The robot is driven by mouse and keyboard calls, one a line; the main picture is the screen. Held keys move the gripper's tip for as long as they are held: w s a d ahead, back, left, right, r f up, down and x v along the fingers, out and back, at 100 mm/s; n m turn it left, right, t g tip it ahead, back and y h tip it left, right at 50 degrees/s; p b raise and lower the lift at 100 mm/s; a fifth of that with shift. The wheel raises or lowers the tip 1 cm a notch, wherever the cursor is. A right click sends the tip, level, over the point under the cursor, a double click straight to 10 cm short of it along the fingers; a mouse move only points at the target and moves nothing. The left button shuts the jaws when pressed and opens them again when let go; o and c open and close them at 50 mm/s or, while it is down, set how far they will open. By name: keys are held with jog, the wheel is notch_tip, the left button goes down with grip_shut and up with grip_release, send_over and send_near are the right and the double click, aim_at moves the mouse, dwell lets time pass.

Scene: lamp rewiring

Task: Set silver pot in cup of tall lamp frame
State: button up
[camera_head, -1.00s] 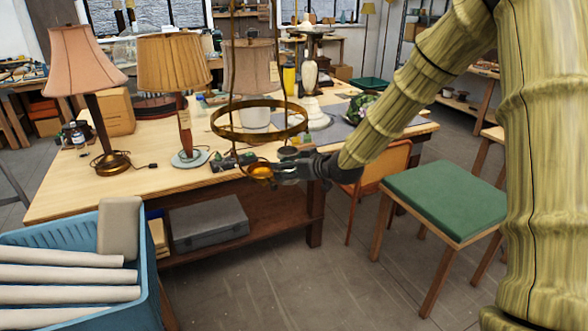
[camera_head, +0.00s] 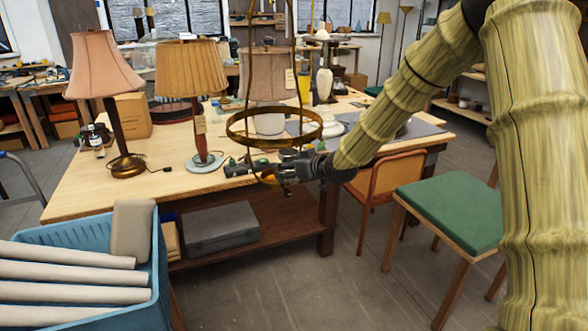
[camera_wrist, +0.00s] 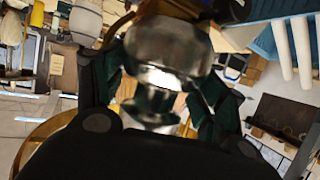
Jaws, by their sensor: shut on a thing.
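The tall lamp frame (camera_head: 232,126) shows in the head view as a brass ring with thin upright rods, in front of the worktable. A small amber-brass cup (camera_head: 268,178) shows low inside it. My gripper (camera_head: 282,172) is at that cup, below the ring. In the wrist view, the shiny silver pot (camera_wrist: 165,48) is between the dark fingers of my gripper (camera_wrist: 155,85), which is shut on it. The pot is hard to make out in the head view. Whether it touches the cup cannot be told. A brass curve of the frame (camera_wrist: 38,142) shows at left in the wrist view.
The worktable (camera_head: 90,190) bears a pink-shaded lamp (camera_head: 98,65), a yellow pleated lamp (camera_head: 190,70) and other lamp parts. A blue crate (camera_head: 158,270) with pale rolls stands at front left. A green-seated stool (camera_head: 450,212) and an orange chair (camera_head: 380,172) stand at right. Open floor lies between.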

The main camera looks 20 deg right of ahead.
jog(key=shift+w+a, duration=0.4)
jog(key=shift+w, duration=0.55)
jog(key=shift+w+a, duration=0.35)
jog(key=shift+w, duration=0.6)
jog(key=shift+w+a, duration=0.4)
jog(key=shift+w, duration=0.55)
jog(key=shift+f+b, duration=0.95)
jog(key=shift+f, duration=0.55)
jog(key=shift+f, duration=0.2)
jog(key=o, duration=1.8)
jog(key=shift+o, duration=0.2)
